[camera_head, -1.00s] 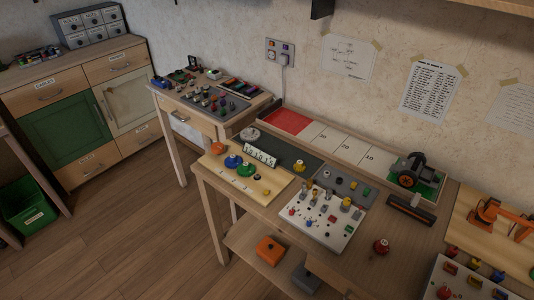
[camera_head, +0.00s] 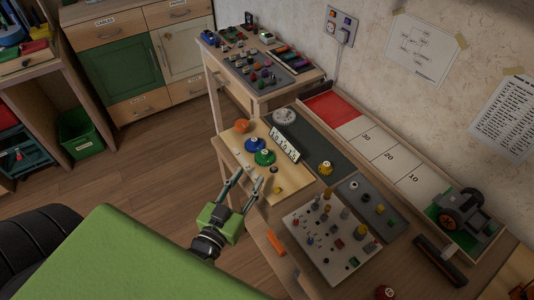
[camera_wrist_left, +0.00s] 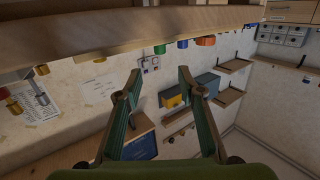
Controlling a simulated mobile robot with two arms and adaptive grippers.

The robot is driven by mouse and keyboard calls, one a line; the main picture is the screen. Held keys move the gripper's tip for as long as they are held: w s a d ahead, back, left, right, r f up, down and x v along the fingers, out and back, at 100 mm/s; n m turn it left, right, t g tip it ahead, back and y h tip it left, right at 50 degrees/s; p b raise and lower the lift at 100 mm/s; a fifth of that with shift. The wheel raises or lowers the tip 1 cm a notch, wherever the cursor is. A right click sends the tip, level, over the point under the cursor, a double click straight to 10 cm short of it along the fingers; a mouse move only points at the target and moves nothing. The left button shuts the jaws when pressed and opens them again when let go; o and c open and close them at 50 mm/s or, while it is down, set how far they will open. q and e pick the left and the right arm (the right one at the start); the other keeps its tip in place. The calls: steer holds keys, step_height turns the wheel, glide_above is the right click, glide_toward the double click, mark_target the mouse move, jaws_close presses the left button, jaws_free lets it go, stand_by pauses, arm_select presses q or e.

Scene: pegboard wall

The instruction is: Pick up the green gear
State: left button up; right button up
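The green gear (camera_head: 265,157) lies on the pale wooden board (camera_head: 238,148) at the left end of the workbench. It touches or nearly touches the blue gear (camera_head: 255,144); I cannot tell which. My left gripper (camera_head: 250,177) is open and empty at the board's front edge, just short of the green gear. In the left wrist view, which looks upside down, the open fingers (camera_wrist_left: 160,73) point toward the wall, and the green gear (camera_wrist_left: 160,49) shows beyond them at the table edge. My right gripper is not in view.
A numbered strip (camera_head: 285,144) stands behind the gears. An orange piece (camera_head: 242,126) is at the board's far left, and a yellow gear (camera_head: 325,168) is on the dark mat. A white peg panel (camera_head: 325,240) lies to the right. Floor is clear left of the bench.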

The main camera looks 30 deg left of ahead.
mark_target(263, 155)
arm_select(q)
steer(key=w, duration=0.7)
steer(key=w+f+p, duration=0.1)
steer(key=w, duration=0.2)
steer(key=shift+w+a, duration=0.15)
steer(key=shift+a, duration=0.2)
steer(key=shift+r, duration=0.1)
steer(key=c, duration=1)
